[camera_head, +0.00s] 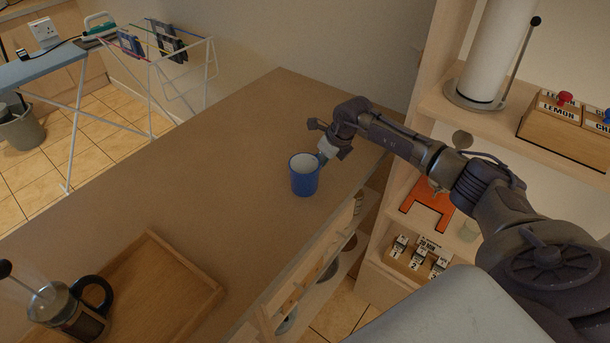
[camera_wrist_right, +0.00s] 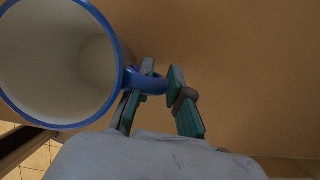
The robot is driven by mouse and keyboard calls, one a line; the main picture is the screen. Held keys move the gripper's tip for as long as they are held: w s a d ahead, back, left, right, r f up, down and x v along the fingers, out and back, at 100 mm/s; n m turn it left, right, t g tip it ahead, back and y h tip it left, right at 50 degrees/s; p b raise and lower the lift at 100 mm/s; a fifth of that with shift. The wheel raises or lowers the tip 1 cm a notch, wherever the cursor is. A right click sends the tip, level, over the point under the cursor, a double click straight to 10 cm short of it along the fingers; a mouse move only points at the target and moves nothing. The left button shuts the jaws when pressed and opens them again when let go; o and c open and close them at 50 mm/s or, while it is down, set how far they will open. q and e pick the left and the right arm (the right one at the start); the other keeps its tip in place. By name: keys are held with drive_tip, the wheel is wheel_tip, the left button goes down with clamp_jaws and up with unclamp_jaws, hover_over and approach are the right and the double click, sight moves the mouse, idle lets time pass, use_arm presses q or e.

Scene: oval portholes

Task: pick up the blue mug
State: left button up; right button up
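The blue mug (camera_head: 305,178) stands upright on the wooden counter, with its pale inside showing. In the right wrist view the mug (camera_wrist_right: 122,45) fills the upper left, and its handle (camera_wrist_right: 152,83) points right between my fingers. My right gripper (camera_head: 326,150) is at the mug's right side in the head view. My left gripper is out of view.
A wooden tray (camera_head: 208,302) and a French press (camera_head: 65,309) are at the front left of the counter (camera_head: 240,140). Shelves with a paper towel roll (camera_head: 490,55) and a lemon-labelled box (camera_head: 555,120) stand at right. The counter left of the mug is clear.

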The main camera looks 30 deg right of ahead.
clamp_jaws()
drive_tip(key=shift+r, duration=0.15)
